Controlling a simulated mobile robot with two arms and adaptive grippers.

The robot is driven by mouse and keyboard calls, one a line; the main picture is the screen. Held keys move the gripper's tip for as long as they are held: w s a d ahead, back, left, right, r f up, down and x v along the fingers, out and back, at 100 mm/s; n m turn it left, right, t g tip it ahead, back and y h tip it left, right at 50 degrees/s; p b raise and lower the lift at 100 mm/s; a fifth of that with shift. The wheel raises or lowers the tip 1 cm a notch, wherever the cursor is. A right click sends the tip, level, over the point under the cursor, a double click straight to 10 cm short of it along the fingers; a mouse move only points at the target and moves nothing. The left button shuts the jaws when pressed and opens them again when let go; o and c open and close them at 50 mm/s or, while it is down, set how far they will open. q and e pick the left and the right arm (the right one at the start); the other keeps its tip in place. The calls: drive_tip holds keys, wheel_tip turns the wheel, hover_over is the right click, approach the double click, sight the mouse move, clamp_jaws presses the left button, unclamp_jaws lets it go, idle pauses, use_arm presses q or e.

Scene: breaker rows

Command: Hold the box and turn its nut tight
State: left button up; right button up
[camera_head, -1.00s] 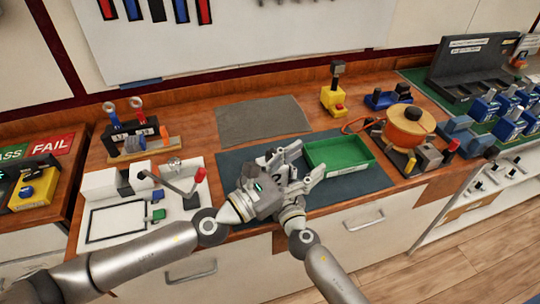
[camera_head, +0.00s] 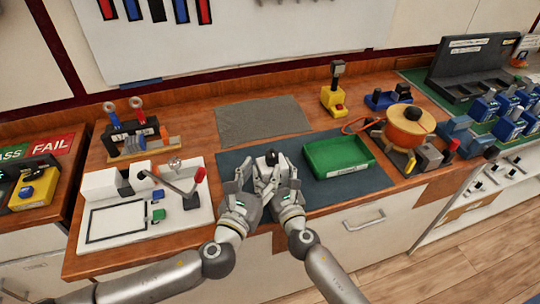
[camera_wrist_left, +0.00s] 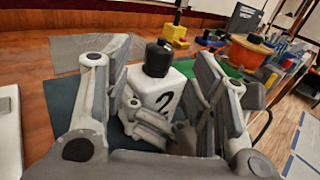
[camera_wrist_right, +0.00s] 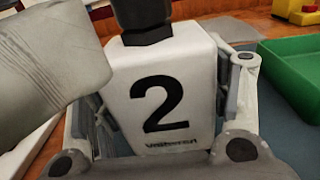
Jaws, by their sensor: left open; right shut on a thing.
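A white box (camera_wrist_right: 165,98) marked with a black 2 stands on the dark mat in front of me, with a black nut (camera_wrist_right: 143,20) on its top. The box (camera_wrist_left: 163,96) and nut (camera_wrist_left: 158,58) also show in the left wrist view. My right gripper (camera_wrist_right: 165,120) is shut on the box, its fingers on both sides. My left gripper (camera_wrist_left: 158,75) is open, its fingers spread to the left and right of the box and nut, close to the right gripper. In the head view, the grippers hide most of the box; the nut (camera_head: 271,157) shows above them.
A green tray (camera_head: 338,174) sits on the dark mat (camera_head: 365,185) just right of the grippers. A white fixture with a red-knobbed lever (camera_head: 200,175) stands to the left. A grey mat (camera_head: 262,120) lies clear behind.

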sight(267, 154)
use_arm(q)
drive_tip(key=x, duration=0.6)
drive_tip(key=shift+w+d, duration=0.1)
drive_tip(key=shift+w, duration=0.15)
drive_tip(key=c, duration=1)
drive_tip(key=shift+c, duration=0.2)
drive_tip(key=shift+m+h, duration=0.3)
drive_tip(key=shift+h, duration=0.1)
drive_tip(key=shift+w+a+m+g+h, duration=0.15)
drive_tip(key=shift+a+m+g+h, duration=0.1)
drive_tip(key=shift+m+g+h, duration=0.65)
drive_tip(key=shift+w+r+m+g+h, duration=0.1)
drive_tip(key=shift+m+g+h, duration=0.75)
drive_tip(key=shift+h, duration=0.35)
drive_tip(key=shift+w+r+m+g+h, duration=0.1)
drive_tip(key=shift+r+m+g+h, duration=0.05)
drive_tip(key=shift+m+g+h, duration=0.9)
drive_tip(key=shift+h, duration=0.35)
drive_tip(key=shift+a, duration=0.1)
